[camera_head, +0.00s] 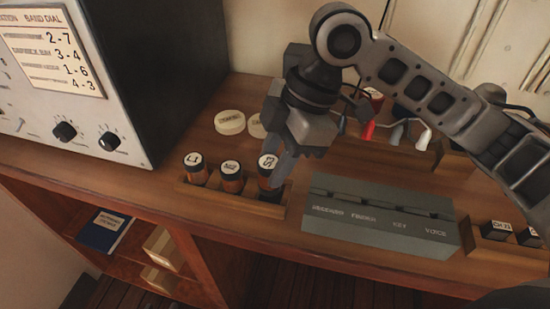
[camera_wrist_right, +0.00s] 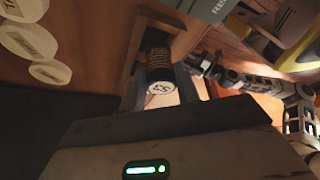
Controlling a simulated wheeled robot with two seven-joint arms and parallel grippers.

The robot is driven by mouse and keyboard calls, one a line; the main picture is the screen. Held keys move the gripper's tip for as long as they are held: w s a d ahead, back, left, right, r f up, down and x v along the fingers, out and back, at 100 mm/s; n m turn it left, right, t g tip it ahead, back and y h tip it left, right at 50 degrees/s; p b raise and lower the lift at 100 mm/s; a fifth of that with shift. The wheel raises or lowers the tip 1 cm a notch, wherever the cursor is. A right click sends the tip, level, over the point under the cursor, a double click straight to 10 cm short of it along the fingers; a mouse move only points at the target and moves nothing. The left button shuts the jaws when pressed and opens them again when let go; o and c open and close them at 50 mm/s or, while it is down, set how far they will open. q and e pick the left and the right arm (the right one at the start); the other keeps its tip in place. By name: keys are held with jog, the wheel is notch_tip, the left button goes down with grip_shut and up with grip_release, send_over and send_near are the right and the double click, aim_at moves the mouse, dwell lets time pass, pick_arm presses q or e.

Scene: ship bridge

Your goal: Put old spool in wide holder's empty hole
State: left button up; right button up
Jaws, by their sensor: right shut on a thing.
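My right gripper (camera_head: 276,172) is shut on a spool (camera_head: 267,163) with a white top marked S3 and a copper-coloured winding. It is over the right end of a wooden holder (camera_head: 225,199). The spool's top stands higher than its two neighbours' line; its lower end is at the holder's right place, and how deep it sits I cannot tell. Two similar spools, one marked L1 (camera_head: 195,170) and a middle one (camera_head: 231,178), stand upright in the holder's left and middle places. My left gripper is not in view.
A grey box with labelled slots (camera_head: 380,222) stands close right of the holder. Another small holder (camera_head: 492,247) with dark-sided pieces is at the far right. Round pale discs (camera_head: 230,122) lie behind. A big dark-sided radio cabinet (camera_head: 150,70) stands left. The shelf's front edge runs just before the holder.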

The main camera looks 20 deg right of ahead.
pick_arm(q)
jog(key=shift+w+r, duration=0.1)
pick_arm(e)
jog(key=shift+f, duration=0.1)
pick_arm(q)
jog(key=shift+s+p, duration=0.2)
jog(key=shift+p, duration=0.25)
pick_arm(e)
jog(key=shift+d+f, duration=0.1)
jog(key=shift+f, duration=0.15)
pick_arm(q)
jog(key=shift+a+r, duration=0.1)
jog(key=shift+r, duration=0.05)
dwell(0.4)
jog(key=shift+w+r+p, duration=0.2)
jog(key=shift+r+p, duration=0.1)
jog(key=shift+p, duration=0.2)
jog(key=shift+a+f, duration=0.1)
jog(key=shift+f, duration=0.2)
jog(key=shift+s+r, duration=0.15)
jog(key=shift+r, duration=0.1)
pick_arm(e)
jog(key=shift+f, duration=0.45)
pick_arm(q)
jog(key=shift+f, duration=0.1)
dwell(0.4)
jog(key=shift+r+p, duration=0.25)
jog(key=shift+p, duration=0.25)
pick_arm(e)
jog(key=shift+f, duration=0.1)
